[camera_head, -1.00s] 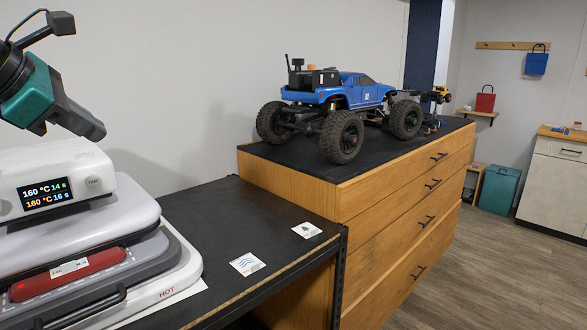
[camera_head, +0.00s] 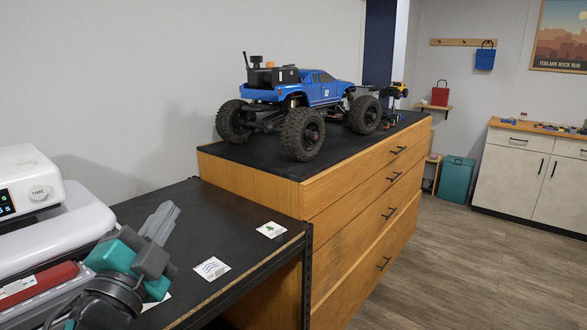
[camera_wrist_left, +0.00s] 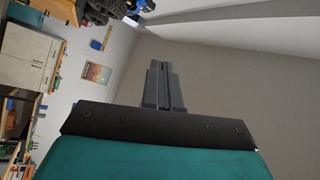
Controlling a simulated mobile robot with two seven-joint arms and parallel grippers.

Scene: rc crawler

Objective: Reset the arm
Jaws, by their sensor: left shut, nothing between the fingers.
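My left gripper (camera_head: 160,222) is at the lower left of the head view, in front of the heat press and above the black bench. Its grey fingers point up and to the right and are together, with nothing between them. In the left wrist view the closed fingers (camera_wrist_left: 164,86) stand in front of a plain wall. My right gripper is not in view.
A white press (camera_head: 38,195) stands at the left on a black bench (camera_head: 180,195) with two small cards (camera_head: 212,268). A blue RC truck (camera_head: 300,95) stands on a wooden drawer cabinet (camera_head: 365,190). The floor (camera_head: 440,270) at the right is clear.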

